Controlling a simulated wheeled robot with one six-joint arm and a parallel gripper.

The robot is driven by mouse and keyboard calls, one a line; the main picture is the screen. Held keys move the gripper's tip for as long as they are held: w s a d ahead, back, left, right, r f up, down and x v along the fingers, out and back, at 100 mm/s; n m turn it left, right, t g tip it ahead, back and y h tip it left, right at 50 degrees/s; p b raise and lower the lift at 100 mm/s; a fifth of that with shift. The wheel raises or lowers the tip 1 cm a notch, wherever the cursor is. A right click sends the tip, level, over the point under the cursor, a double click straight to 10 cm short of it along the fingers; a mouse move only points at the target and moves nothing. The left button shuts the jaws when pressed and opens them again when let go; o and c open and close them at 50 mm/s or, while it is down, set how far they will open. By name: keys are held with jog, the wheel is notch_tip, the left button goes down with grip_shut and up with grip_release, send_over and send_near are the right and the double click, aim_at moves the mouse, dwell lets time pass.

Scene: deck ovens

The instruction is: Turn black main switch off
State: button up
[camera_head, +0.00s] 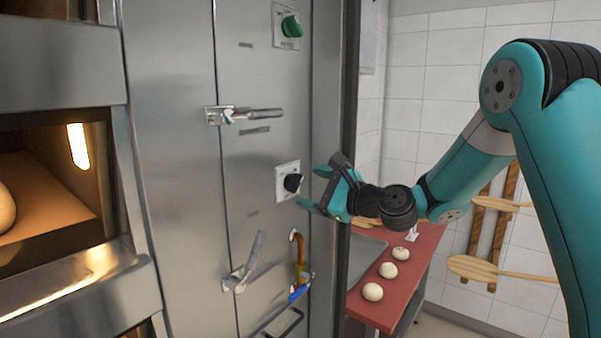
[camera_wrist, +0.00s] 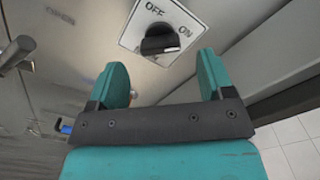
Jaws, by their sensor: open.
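The black main switch (camera_head: 292,183) is a rotary knob on a white plate (camera_head: 281,170) on the steel oven panel. In the wrist view the knob (camera_wrist: 160,42) sits on its plate (camera_wrist: 190,20) marked OFF and ON, with its pointer end toward ON. My gripper (camera_head: 306,188) is just right of the knob in the head view. Its teal fingers are open and empty. In the wrist view the gripper (camera_wrist: 163,75) has a finger on each side below the knob, apart from it.
A green knob (camera_head: 291,26) is above, with a lever handle (camera_head: 255,114) between. Below are a grey lever (camera_head: 245,265) and an orange pipe with a blue handle (camera_head: 300,284). A red table (camera_head: 408,270) with dough balls stands at right. A lit oven opening (camera_head: 60,195) is at left.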

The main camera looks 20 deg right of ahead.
aim_at(300, 184)
jog(key=shift+p+x, duration=0.75)
jog(key=shift+x, duration=1.45)
jog(key=c, duration=0.9)
jog(key=shift+d, duration=0.2)
jog(key=shift+a, duration=0.1)
